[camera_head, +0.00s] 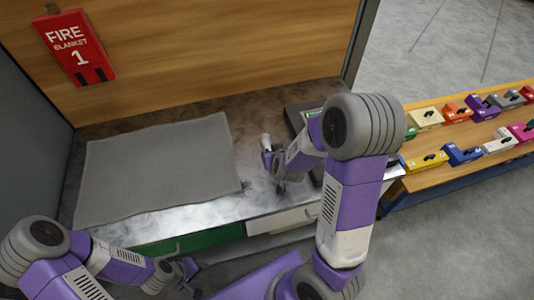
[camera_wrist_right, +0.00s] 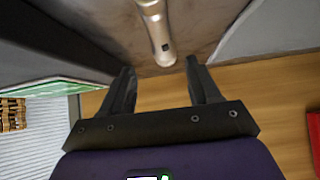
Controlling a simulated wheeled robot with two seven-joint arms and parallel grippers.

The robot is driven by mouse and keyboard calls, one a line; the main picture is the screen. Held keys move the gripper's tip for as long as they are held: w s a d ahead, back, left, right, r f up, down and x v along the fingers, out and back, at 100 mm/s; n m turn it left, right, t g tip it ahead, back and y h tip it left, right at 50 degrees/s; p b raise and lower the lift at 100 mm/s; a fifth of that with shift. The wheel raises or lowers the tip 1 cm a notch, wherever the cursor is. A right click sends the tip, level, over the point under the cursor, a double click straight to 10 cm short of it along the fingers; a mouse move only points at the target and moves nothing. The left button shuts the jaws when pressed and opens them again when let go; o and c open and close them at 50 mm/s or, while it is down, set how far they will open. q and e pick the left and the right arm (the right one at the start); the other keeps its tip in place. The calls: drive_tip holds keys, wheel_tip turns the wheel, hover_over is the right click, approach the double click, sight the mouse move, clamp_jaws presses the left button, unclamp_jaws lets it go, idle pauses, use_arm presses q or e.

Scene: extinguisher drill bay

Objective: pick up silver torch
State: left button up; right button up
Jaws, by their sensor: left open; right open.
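The silver torch (camera_head: 266,141) lies on the metal counter, just right of the grey blanket; part of it is hidden by my right gripper. In the right wrist view the torch (camera_wrist_right: 153,25) is a pale metal cylinder with a small dark button, running out of the top edge. My right gripper (camera_head: 275,172) is open at the torch. In the right wrist view the gripper's fingers (camera_wrist_right: 158,70) stand apart, with the near end of the torch about at the gap between their tips. My left gripper (camera_head: 190,277) is low in front of the counter, away from the torch.
A grey blanket (camera_head: 160,170) covers the counter's left part. A red fire blanket box (camera_head: 75,47) hangs on the wooden back wall. Green (camera_head: 205,241) and white (camera_head: 285,221) drawer fronts face me. A bench (camera_head: 450,180) at right holds several coloured items. A dark tray-like thing stands behind my right arm.

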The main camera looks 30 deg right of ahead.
drive_tip(key=shift+w+f, duration=0.3)
drive_tip(key=shift+f, duration=0.2)
drive_tip(key=shift+b+x, duration=0.35)
drive_tip(key=shift+x, duration=0.4)
drive_tip(key=b+x, duration=0.1)
drive_tip(key=x, duration=0.4)
drive_tip(key=shift+w+f, duration=0.15)
drive_tip(key=shift+w, duration=0.15)
clamp_jaws()
